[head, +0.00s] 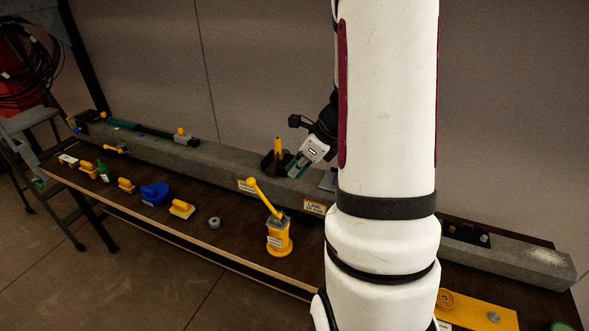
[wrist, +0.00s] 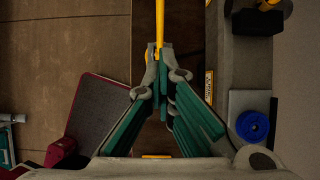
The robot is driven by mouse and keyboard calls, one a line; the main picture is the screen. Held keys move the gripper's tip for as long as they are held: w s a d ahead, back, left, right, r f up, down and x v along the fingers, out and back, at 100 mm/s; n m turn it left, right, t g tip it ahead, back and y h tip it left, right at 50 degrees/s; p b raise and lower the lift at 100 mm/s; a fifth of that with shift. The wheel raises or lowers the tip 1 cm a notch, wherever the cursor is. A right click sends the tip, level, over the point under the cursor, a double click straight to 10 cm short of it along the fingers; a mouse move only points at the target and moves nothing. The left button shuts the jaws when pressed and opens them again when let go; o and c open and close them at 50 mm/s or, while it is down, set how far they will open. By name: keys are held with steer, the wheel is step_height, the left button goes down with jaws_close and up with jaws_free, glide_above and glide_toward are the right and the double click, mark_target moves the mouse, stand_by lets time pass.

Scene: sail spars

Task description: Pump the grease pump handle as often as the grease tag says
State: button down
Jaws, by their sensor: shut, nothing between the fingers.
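The yellow grease pump (head: 279,240) stands upright on the bench, with a label on its body. Its yellow handle (head: 264,197) slants up to the left, ending in a knob. In the wrist view a yellow rod (wrist: 160,25), which looks like this handle, runs down to my fingertips. My gripper (head: 292,170) is shut and empty, above and behind the pump in the head view; its teal fingers meet in the wrist view (wrist: 160,88). Two tags, one at left (head: 247,186) and one at right (head: 313,208), sit on the beam's front; their writing is too small to read.
A long grey beam (head: 215,160) runs along the back of the bench (head: 190,235). A dark block with a yellow post (head: 278,147) stands on it near my gripper. A blue tool (head: 154,194), a yellow brush (head: 181,208) and a grey ring (head: 214,222) lie left of the pump.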

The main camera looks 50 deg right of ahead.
steer(key=s, duration=0.1)
steer(key=s+d+r+p, duration=0.1)
steer(key=shift+s+r+p, duration=0.3)
steer(key=shift+s, duration=0.1)
steer(key=c, duration=2.4)
jaws_free()
steer(key=c, duration=1.9)
jaws_free()
steer(key=v, duration=1.2)
